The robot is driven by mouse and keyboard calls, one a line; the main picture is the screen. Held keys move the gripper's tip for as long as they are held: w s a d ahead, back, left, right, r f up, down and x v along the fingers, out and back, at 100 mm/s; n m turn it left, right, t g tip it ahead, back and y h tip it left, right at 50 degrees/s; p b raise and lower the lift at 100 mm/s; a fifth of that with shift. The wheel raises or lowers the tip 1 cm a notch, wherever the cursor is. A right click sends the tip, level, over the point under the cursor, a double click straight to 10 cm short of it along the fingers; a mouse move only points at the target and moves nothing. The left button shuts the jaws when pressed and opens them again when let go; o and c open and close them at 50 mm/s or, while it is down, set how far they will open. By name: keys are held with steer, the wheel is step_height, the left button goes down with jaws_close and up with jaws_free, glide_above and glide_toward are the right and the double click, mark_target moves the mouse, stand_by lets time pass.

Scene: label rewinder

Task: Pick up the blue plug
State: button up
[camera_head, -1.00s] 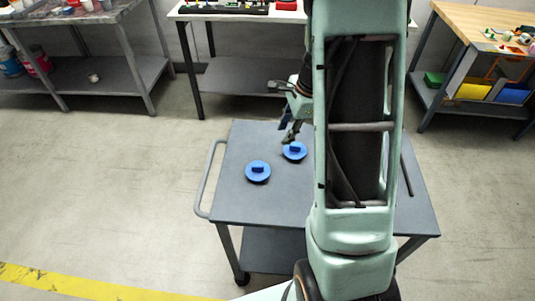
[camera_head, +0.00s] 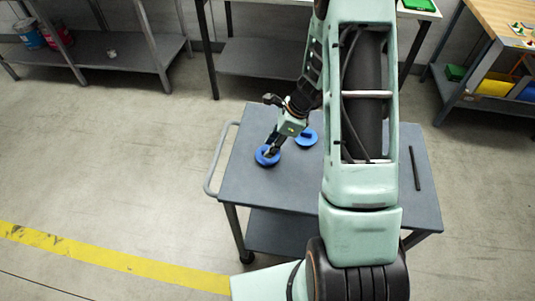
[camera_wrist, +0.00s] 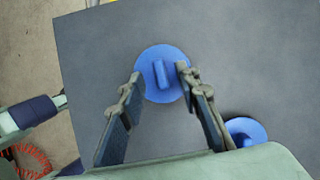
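Two round blue plugs with raised bar handles lie on the grey cart top. The left blue plug (camera_head: 262,160) is partly covered by my gripper (camera_head: 271,150) in the head view. In the wrist view this plug (camera_wrist: 161,76) shows between and just beyond the fingertips of my gripper (camera_wrist: 158,75), which is open with a finger on each side of the handle. The wrist view does not clearly show contact. The other blue plug (camera_head: 308,137) lies to the right, partly hidden by my arm, and is partly covered by the right finger in the wrist view (camera_wrist: 243,128).
The cart (camera_head: 235,190) has a push handle (camera_head: 218,160) on its left. A dark rod (camera_head: 416,170) lies near its right edge. The front of the cart top is clear. Workbenches and shelves (camera_head: 120,50) stand behind.

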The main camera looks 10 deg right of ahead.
steer(key=shift+x, duration=0.85)
jaws_close()
steer(key=shift+r, duration=0.15)
